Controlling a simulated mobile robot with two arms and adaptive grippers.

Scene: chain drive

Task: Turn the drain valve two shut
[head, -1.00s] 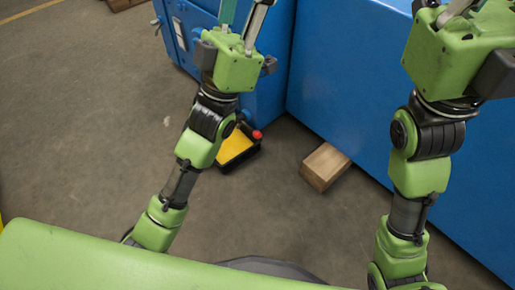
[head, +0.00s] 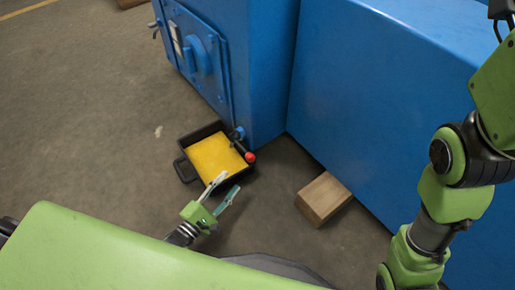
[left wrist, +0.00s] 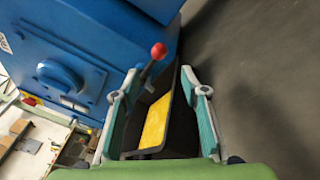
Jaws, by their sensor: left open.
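A drain valve with a red ball knob (head: 249,157) on a dark lever sits low at the corner of the blue machine housing, above a black tray. No number shows on it, so I cannot tell which valve it is. In the left wrist view the red knob (left wrist: 158,51) stands beyond and between my fingertips. My left gripper (head: 229,182) is open and empty, just in front of the tray and below the knob in the head view, apart from the knob. My right gripper is outside the frames; only my right arm shows.
The black tray (head: 184,171) holds yellow liquid or lining and stands on the floor under the valve. A wooden block (head: 324,198) lies to the right, beside the large blue housing (head: 385,110). The concrete floor at left is clear.

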